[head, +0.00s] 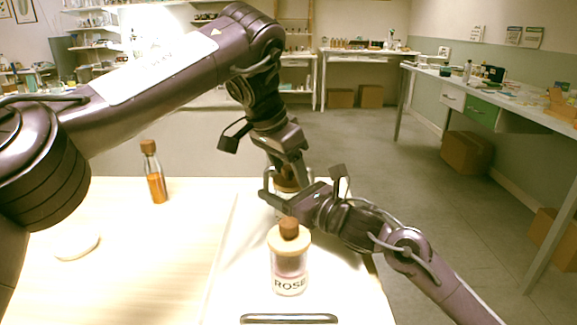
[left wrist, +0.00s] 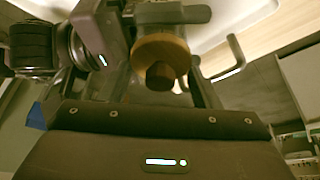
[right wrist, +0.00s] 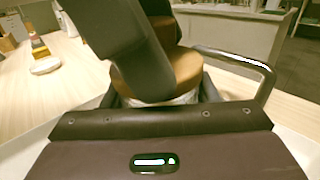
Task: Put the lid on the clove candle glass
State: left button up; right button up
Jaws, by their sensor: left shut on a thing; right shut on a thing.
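A glass (head: 280,213) stands mostly hidden behind the rose glass; its label cannot be read, so I cannot tell whether it is the clove one. My right gripper (head: 287,192) is shut around it from the side. A round wooden lid (left wrist: 160,50) with a darker knob (left wrist: 160,75) shows in the left wrist view. The lid also shows above the glass rim (right wrist: 182,98) in the right wrist view (right wrist: 187,66). My left gripper (head: 286,168) is shut on the lid from above. Whether the lid is fully seated is hidden.
The lidded glass labelled ROSE (head: 289,270) stands close in front of the grippers on the white surface. A corked amber bottle (head: 154,178) and a white disc (head: 76,245) are on the wooden table (head: 150,270) at left. The table between them is clear.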

pick_arm(q)
jog(key=shift+s+f, duration=0.1)
jog(key=shift+f, duration=0.6)
jog(key=shift+r, duration=0.1)
jog(key=shift+r, duration=0.25)
jog(key=shift+r, duration=0.55)
dwell(0.9)
jog(key=shift+f, duration=1.05)
dwell(0.6)
jog(key=shift+r, duration=0.2)
jog(key=shift+r, duration=0.2)
jog(key=shift+r, duration=0.35)
